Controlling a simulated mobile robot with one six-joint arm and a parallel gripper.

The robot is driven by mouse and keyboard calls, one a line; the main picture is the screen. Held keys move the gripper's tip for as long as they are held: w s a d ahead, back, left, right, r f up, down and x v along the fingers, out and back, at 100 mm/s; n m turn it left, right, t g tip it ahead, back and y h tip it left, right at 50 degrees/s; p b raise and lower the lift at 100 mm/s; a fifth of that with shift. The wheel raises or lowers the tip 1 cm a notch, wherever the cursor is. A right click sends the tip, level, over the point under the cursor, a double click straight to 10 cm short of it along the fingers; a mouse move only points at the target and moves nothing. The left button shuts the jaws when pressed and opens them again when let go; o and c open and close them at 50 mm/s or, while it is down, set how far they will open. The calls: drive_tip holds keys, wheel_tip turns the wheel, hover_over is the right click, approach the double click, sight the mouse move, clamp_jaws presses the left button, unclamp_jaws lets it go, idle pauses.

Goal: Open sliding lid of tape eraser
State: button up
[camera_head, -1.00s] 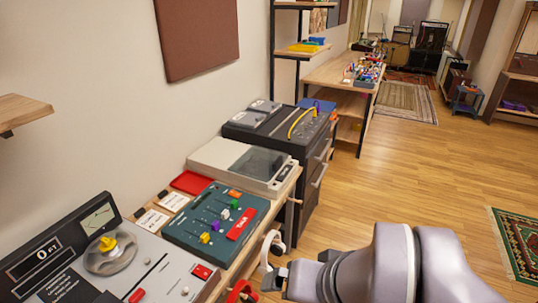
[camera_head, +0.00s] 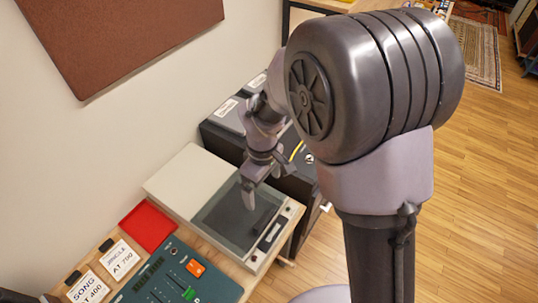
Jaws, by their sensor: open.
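The tape eraser appears to be the flat cream box on the bench. Its plain cream panel (camera_head: 187,178) is at the left, and a dark, see-through lid (camera_head: 222,218) covers the right part. A small dark label strip (camera_head: 270,236) is on its front right edge. My gripper (camera_head: 249,196) points down over the dark lid, near its far side. Its jaws are open with nothing seen between them. I cannot tell whether the fingertips touch the lid.
A red tray (camera_head: 149,226) and two white cards (camera_head: 120,259) lie left of the box. A green mixer panel (camera_head: 165,280) with coloured knobs is in front. A dark cabinet (camera_head: 222,140) stands behind. The wall is close on the left; open wooden floor (camera_head: 490,200) lies right.

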drive_tip(key=b, duration=0.2)
hover_over(264, 218)
wheel_tip(264, 218, down, 5)
wheel_tip(264, 218, down, 12)
drive_tip(key=b, duration=0.3)
drive_tip(key=shift+f, duration=0.15)
drive_tip(key=shift+c, duration=0.2)
